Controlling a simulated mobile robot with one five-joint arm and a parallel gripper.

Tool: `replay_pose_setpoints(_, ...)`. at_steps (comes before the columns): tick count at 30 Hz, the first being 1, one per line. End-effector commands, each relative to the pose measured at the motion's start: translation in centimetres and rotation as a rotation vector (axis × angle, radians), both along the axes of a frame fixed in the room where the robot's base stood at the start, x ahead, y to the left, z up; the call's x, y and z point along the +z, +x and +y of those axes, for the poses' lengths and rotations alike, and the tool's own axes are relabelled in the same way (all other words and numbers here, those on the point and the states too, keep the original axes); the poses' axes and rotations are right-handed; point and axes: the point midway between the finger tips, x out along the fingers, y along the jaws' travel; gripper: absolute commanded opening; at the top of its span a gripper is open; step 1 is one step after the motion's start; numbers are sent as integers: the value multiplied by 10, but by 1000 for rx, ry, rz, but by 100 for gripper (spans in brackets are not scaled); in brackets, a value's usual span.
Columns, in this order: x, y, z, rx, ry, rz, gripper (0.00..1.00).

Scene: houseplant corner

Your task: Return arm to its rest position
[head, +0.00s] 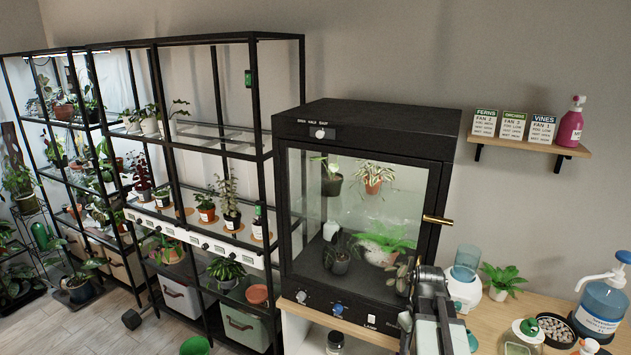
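My arm (436,312) rises from the bottom edge in the head view, right of centre, in front of the lower right corner of the black glass-fronted cabinet (365,118). Its upper end is dark and its lower links are pale grey. I cannot make out two fingertips on it, so the state of my gripper and anything in it cannot be told. No held object shows clearly. The cabinet door is shut, with a brass handle (437,220) just above my arm. Potted plants show behind its glass.
Above, a wall shelf (530,143) bears labels and a pink spray bottle (571,122). Black plant racks stand left.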

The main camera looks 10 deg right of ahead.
Motion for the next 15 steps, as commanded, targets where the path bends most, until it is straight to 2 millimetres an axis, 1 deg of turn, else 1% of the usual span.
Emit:
replay_pose_setpoints(1, 0, 11, 45, 58, 0, 0, 47)
replay_pose_setpoints(2, 0, 15, 67, 79, 0, 1, 47)
replay_pose_setpoints(3, 0, 20, 95, 104, 0, 1, 47)
replay_pose_setpoints(5, 0, 23, 133, 130, 0, 1, 47)
replay_pose_setpoints(6, 0, 23, 157, 142, 0, 1, 47)
replay_pose_setpoints(9, 0, 19, 205, 140, -1, 1, 47)
replay_pose_setpoints(11, 0, 13, 226, 98, -1, 1, 47)
replay_pose_setpoints(12, 0, 10, 225, 34, -1, 1, 47)
replay_pose_setpoints(15, 0, 8, 222, -85, -1, 0, 47)
